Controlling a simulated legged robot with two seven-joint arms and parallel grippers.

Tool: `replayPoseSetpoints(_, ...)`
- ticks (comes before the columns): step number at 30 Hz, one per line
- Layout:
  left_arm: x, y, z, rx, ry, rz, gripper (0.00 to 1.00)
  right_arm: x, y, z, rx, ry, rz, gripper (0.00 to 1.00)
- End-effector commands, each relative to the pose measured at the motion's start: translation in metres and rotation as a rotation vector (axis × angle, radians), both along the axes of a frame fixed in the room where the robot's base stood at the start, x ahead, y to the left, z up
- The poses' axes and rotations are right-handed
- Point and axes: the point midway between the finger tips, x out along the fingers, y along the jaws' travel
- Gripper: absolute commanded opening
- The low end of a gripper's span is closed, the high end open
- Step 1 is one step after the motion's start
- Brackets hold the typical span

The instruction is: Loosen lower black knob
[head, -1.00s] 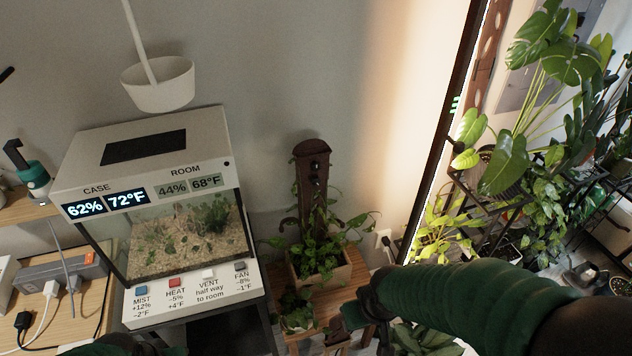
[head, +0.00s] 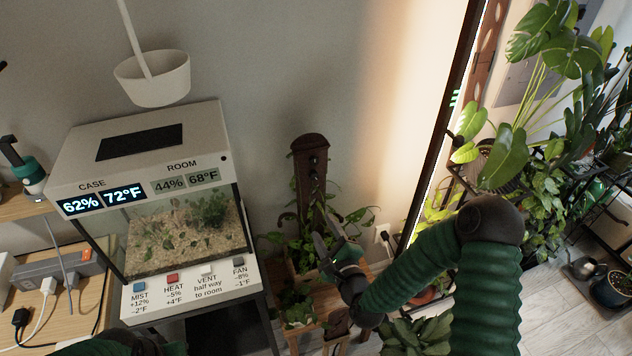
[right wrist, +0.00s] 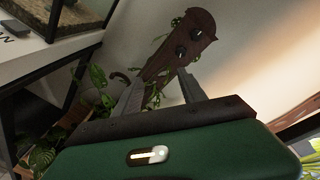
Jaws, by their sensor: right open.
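A dark brown post (head: 309,168) with a rounded top stands in a planter against the wall. It carries two black knobs, one above the other. In the right wrist view the upper knob (right wrist: 196,34) and the lower black knob (right wrist: 181,50) both show on the tilted-looking post (right wrist: 170,58). My right gripper (head: 329,238) is in front of the post, below the knobs in the head view. It is open, with nothing between its fingers. In the right wrist view the knobs lie beyond the fingertips, apart from them. Only part of my left arm shows at the bottom edge; its gripper is hidden.
Vines climb around the post from a planter on a wooden stand (head: 322,301). A glass case with display and buttons (head: 140,190) stands to the left. A white hanging pot (head: 152,80) is above it. A tall dark frame and leafy plants (head: 505,150) are to the right.

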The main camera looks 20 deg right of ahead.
Motion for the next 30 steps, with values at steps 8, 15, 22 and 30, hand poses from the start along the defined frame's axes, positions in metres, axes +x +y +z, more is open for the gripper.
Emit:
replayPoseSetpoints(8, 0.000, 0.000, 0.002, 0.000, 0.000, 0.000, 0.36, 0.017, -0.021, 0.018, 0.240, -0.125, -0.111, 0.49)
replayPoseSetpoints(15, 0.000, 0.000, 0.006, 0.000, 0.000, 0.000, 0.36, 0.075, -0.023, 0.018, 0.236, -0.125, -0.110, 0.49)
replayPoseSetpoints(22, 0.000, 0.000, 0.009, 0.000, 0.000, 0.000, 0.36, 0.134, -0.026, 0.017, 0.235, -0.123, -0.110, 0.49)
replayPoseSetpoints(30, 0.000, 0.000, 0.010, 0.000, 0.000, 0.000, 0.36, 0.169, -0.027, 0.016, 0.235, -0.120, -0.109, 0.49)
